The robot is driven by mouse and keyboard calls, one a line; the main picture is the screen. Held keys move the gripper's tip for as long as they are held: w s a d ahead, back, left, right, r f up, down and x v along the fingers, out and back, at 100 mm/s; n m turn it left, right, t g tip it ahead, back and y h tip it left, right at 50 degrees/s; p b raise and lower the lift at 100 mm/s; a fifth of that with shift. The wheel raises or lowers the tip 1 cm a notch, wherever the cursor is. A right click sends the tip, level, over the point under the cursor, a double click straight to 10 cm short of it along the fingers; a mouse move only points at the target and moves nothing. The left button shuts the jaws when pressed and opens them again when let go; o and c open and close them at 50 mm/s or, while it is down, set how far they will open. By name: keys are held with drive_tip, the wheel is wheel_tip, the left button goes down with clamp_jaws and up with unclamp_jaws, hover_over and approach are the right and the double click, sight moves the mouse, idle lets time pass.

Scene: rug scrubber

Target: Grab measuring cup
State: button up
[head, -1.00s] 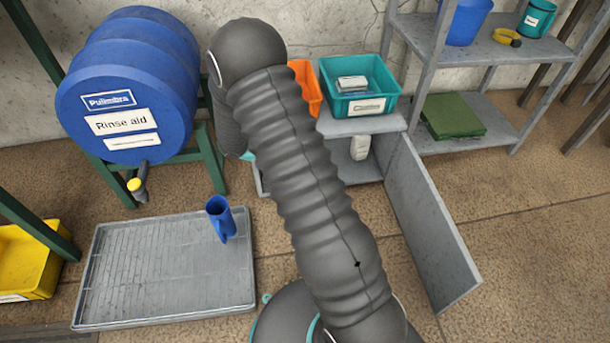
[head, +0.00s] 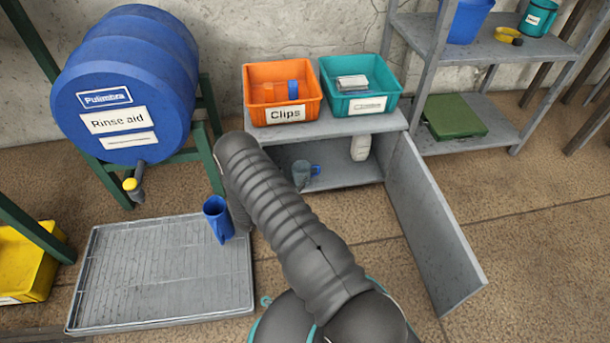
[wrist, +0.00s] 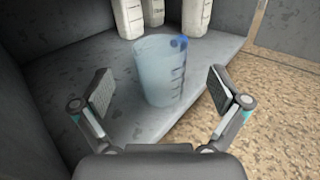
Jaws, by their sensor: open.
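The measuring cup (wrist: 163,75) is pale, see-through and blue-tinted, with dark graduation marks and a blue part near its rim. It stands upright on a grey shelf in the wrist view. My gripper (wrist: 158,88) is open, with one finger on each side of the cup in the wrist view. I cannot tell whether the cup is between the pads or just beyond them. The fingers are hidden in the head view.
White bottles (wrist: 195,18) stand behind the cup. The cabinet's grey door (head: 432,225) is open at the right. An orange bin (head: 265,82) and teal bin (head: 338,98) sit on top.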

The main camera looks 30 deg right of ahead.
sight(307, 163)
drive_tip(key=x, duration=0.7)
drive_tip(key=shift+w+d, duration=0.1)
drive_tip(key=c, duration=1.2)
